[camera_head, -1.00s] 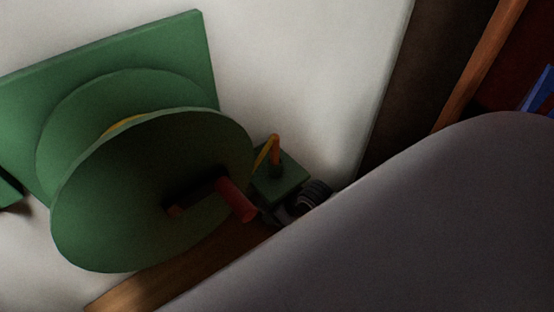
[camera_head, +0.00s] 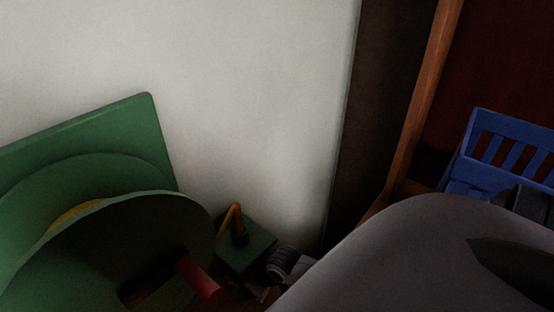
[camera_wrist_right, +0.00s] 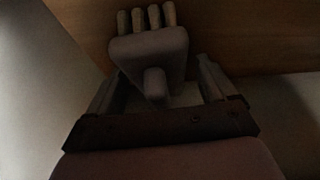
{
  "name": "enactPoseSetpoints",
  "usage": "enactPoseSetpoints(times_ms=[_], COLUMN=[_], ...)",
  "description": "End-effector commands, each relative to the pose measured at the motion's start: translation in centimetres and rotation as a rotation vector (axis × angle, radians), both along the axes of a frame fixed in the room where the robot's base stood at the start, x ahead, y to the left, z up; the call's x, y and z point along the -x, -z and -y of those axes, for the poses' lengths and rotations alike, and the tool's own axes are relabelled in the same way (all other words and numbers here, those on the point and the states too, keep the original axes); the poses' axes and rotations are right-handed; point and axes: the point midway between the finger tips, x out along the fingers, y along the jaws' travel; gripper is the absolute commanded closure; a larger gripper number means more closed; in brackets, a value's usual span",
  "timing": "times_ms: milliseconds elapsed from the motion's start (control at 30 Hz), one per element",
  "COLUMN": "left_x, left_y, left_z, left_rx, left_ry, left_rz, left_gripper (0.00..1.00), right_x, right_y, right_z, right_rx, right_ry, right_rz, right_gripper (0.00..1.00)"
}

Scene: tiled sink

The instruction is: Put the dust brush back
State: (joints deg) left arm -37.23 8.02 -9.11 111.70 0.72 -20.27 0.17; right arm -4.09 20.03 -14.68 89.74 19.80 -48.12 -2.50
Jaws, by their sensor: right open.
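In the right wrist view, a grey-brown block (camera_wrist_right: 150,48) with a short stub handle and several pale bristle tufts looks like the dust brush. Its bristles point away from me, against a wooden surface. My right gripper (camera_wrist_right: 158,80) is open, with one finger on each side of the stub handle. The view is dark, and I cannot tell whether the fingers touch it. The brush is not recognisable in the head view. My left gripper is not in view.
In the head view, a green reel (camera_head: 120,250) with a red handle stands at lower left, beside a small green block (camera_head: 245,250) with an orange hook. A blue slatted crate (camera_head: 505,140) is at right beyond a wooden post (camera_head: 425,90). The pale wall (camera_head: 240,100) is bare.

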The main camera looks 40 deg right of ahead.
Motion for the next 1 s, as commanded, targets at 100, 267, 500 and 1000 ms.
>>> enactPoseSetpoints(times_ms=[100, 267, 500, 1000], left_x=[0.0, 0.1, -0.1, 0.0], left_y=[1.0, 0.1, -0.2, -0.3], left_z=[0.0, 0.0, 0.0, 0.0], left_rx=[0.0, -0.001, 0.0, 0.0], left_ry=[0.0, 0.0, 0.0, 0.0], left_rz=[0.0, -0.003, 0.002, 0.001], left_gripper=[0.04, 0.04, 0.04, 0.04], right_x=[0.0, 1.2, 5.1, 12.1], right_y=[0.3, -2.1, -2.5, -2.5], right_z=[0.0, 0.4, 1.4, 3.4], right_rx=[0.0, 0.001, 0.001, 0.0], right_ry=[0.0, 0.0, -0.001, 0.001], right_rz=[0.0, 0.0, -0.005, -0.003], right_gripper=[0.15, 0.15, 0.15, 0.15])
